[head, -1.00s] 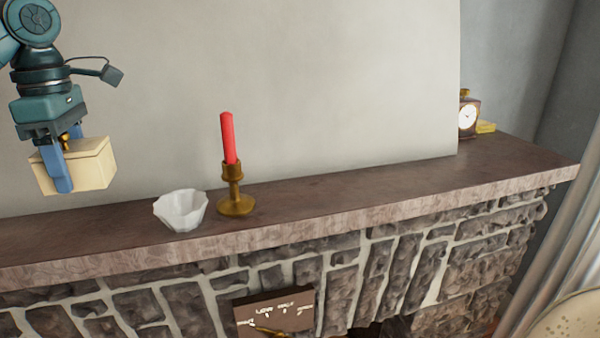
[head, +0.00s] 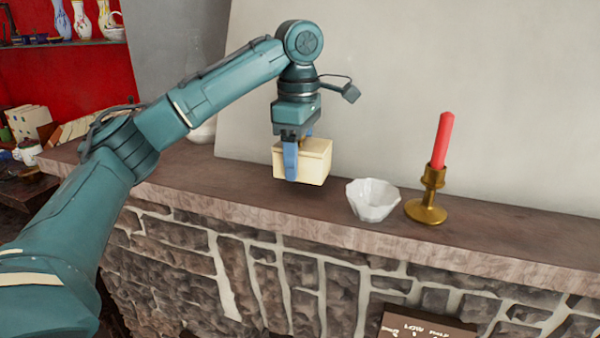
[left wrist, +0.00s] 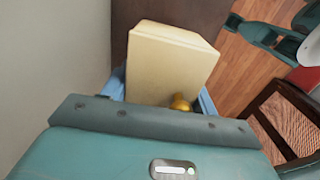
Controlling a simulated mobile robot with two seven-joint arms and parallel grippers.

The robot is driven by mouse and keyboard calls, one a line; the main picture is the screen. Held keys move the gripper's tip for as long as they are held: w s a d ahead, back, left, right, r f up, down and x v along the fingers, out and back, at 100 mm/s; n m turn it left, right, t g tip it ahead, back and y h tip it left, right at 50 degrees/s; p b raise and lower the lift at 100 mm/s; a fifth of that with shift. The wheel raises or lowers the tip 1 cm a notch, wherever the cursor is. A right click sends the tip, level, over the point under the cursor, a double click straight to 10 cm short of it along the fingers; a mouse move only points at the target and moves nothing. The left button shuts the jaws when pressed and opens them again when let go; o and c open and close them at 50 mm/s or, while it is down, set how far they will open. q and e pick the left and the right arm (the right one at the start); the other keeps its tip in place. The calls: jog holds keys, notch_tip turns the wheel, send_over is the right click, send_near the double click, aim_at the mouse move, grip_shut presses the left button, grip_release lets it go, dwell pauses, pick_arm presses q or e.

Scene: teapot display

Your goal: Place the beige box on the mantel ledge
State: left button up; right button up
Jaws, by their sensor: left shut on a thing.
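The beige box (head: 315,163) is held in my left gripper (head: 293,160), whose blue fingers are shut on it. The box appears to hang a little above the brown mantel ledge (head: 245,190), left of the white bowl. Its underside is hidden, so the exact gap cannot be told. In the left wrist view the box (left wrist: 165,65) sits between the blue fingers, with a gold knob (left wrist: 180,103) at its near side. The dark ledge (left wrist: 185,12) shows beyond it. My right gripper is not in view.
A white faceted bowl (head: 371,200) and a brass candlestick (head: 427,205) with a red candle (head: 442,140) stand on the ledge right of the box. A white vase (head: 203,130) is behind my arm. The ledge between vase and box looks clear. A pale panel (head: 400,60) leans behind.

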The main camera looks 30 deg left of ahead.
aim_at(299, 173)
pick_arm(q)
jog(key=shift+f, duration=1.75)
jog(key=shift+f, duration=0.2)
jog(key=o, duration=1)
jog(key=shift+o, duration=0.2)
jog(key=shift+r, duration=0.1)
notch_tip(299, 173, up, 12)
jog(key=shift+r, duration=0.1)
